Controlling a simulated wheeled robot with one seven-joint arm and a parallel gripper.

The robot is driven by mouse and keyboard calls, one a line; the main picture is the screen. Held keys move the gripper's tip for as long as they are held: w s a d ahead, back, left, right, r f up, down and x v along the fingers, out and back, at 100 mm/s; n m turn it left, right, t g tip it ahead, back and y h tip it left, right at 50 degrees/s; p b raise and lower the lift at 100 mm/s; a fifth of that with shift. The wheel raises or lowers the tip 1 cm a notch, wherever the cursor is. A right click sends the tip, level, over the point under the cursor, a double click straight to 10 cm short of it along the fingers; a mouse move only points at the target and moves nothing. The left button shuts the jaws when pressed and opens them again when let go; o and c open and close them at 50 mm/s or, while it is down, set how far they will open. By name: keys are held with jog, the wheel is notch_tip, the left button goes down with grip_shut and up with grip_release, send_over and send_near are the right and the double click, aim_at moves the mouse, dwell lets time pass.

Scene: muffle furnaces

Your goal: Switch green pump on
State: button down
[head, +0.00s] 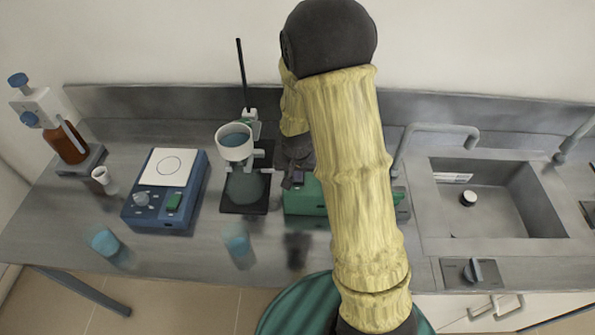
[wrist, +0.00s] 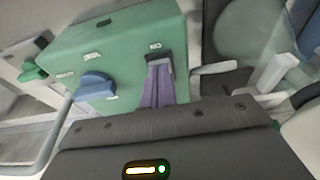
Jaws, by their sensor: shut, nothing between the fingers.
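The green pump (head: 305,203) is a box on the bench, partly hidden behind my arm in the head view. In the wrist view the green pump (wrist: 115,45) shows a blue knob (wrist: 95,87) and small white labels on its face. My gripper (wrist: 158,68) is shut and empty, its purple-grey fingers close together at the pump's face below the right-hand label. A dark part lies at the fingertips; I cannot tell whether it is the switch or whether they touch it. In the head view my gripper (head: 293,182) is at the pump's upper left.
Left of the pump stand a filter flask (head: 247,187) with a funnel (head: 235,151) on a stand, and a blue hotplate stirrer (head: 160,213). Blue beakers (head: 237,240) stand near the front edge. A sink (head: 500,205) with a tap is at the right.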

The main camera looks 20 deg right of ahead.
jog(key=shift+f, duration=0.1)
jog(key=shift+s+a+f+b, duration=0.15)
jog(key=shift+f+b, duration=0.1)
jog(key=shift+b, duration=0.2)
jog(key=shift+w+d+r+p, duration=0.25)
jog(key=shift+r+p, duration=0.05)
jog(key=shift+w+r, duration=0.15)
jog(key=shift+w, duration=0.3)
